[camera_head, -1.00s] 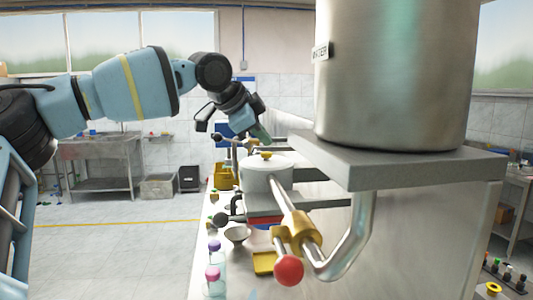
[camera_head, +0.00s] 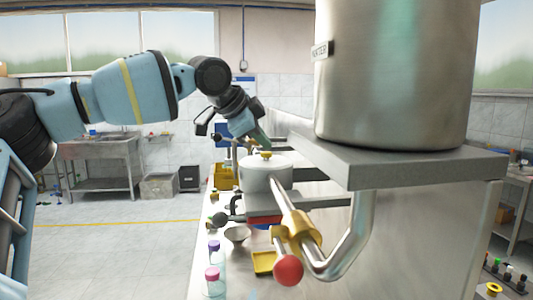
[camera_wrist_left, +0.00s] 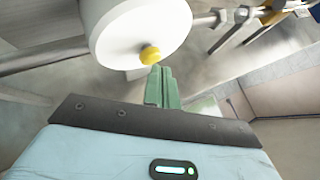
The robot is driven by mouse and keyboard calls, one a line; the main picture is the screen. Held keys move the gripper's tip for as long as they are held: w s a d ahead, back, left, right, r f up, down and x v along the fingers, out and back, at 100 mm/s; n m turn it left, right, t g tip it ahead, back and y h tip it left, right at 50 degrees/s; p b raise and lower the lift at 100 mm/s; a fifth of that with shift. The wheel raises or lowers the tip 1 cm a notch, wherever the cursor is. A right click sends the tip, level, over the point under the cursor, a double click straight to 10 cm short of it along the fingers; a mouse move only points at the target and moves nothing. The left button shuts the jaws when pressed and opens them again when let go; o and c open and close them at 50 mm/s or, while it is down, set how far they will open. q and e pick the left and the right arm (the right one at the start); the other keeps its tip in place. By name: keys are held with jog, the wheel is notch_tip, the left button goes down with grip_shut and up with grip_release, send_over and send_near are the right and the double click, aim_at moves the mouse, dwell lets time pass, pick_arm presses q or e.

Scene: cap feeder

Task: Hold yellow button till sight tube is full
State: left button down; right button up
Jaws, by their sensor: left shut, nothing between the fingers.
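The yellow button (camera_head: 266,155) sits on top of a white round housing (camera_head: 262,175) in the head view. In the left wrist view the button (camera_wrist_left: 150,55) stands out from the white housing (camera_wrist_left: 135,28). My left gripper (camera_head: 264,146) is shut and empty, angled down at the button. Its green fingertips (camera_wrist_left: 157,70) are right at the button's edge in the wrist view; I cannot tell whether they touch or press it. I cannot make out a sight tube. My right gripper is not in view.
A large steel water tank (camera_head: 395,75) stands on a grey shelf (camera_head: 420,168) to the right. A bent pipe (camera_head: 350,250) and a red-knobbed valve handle (camera_head: 288,270) are in front.

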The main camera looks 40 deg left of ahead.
aim_at(262, 153)
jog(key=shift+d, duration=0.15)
pick_arm(q)
jog(key=shift+f, duration=0.55)
dwell(0.6)
dwell(0.8)
jog(key=shift+r, duration=0.95)
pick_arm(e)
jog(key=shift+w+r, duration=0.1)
pick_arm(q)
jog(key=shift+r, duration=0.15)
notch_tip(262, 153, up, 2)
jog(key=shift+r, duration=1.4)
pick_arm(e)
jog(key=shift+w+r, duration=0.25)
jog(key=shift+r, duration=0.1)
